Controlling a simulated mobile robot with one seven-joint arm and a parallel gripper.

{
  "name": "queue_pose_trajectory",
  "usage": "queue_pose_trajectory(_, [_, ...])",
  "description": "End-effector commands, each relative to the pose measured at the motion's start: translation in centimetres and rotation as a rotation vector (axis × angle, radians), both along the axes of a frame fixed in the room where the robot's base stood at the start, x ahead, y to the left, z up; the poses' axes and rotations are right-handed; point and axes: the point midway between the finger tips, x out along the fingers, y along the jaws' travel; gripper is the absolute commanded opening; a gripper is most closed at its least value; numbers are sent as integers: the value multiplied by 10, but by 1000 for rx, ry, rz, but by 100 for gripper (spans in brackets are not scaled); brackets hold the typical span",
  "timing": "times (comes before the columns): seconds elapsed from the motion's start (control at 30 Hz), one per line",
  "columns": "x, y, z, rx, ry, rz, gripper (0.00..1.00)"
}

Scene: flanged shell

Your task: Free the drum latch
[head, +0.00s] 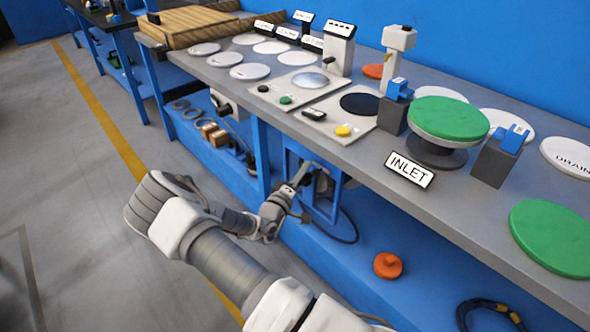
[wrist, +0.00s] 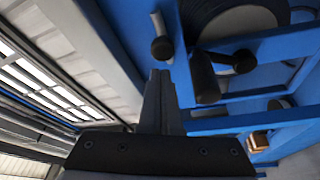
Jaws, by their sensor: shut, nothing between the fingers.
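My gripper (head: 291,190) is shut and empty, reaching to a blue frame (head: 288,160) below the bench's front edge. In the wrist view, the two fingers (wrist: 160,78) lie together. Just beyond the tips is a dark knob (wrist: 162,48) on a short silver rod. A dark cylindrical handle (wrist: 205,78) is right of the tips, with another dark piece on a silver rod (wrist: 238,62) beside it. A dark round drum (wrist: 272,14) with a grey face sits behind the blue bars. I cannot tell which part is the latch, or whether the fingers touch the knob.
The grey bench (head: 376,172) above carries discs and an INLET sign (head: 409,170). A green disc (head: 448,118) rests on a dark round stand. Blue bars (wrist: 265,48) crowd the right of the wrist view. An orange knob (head: 388,265) lies on the lower shelf.

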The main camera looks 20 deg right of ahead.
Motion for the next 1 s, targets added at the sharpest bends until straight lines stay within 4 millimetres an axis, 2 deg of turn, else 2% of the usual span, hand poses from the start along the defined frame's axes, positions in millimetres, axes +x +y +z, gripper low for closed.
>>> queue_pose_trajectory(0.17, [-8, -3, -3, -1, -1, 0, 0])
queue_pose_trajectory(0.47, [-9, -3, -3, 0, -1, 1, 0])
queue_pose_trajectory(0.8, [-41, -14, -3, -1, 0, 0, 0])
queue_pose_trajectory(1.0, [-42, -15, -3, 0, 0, 0, 0])
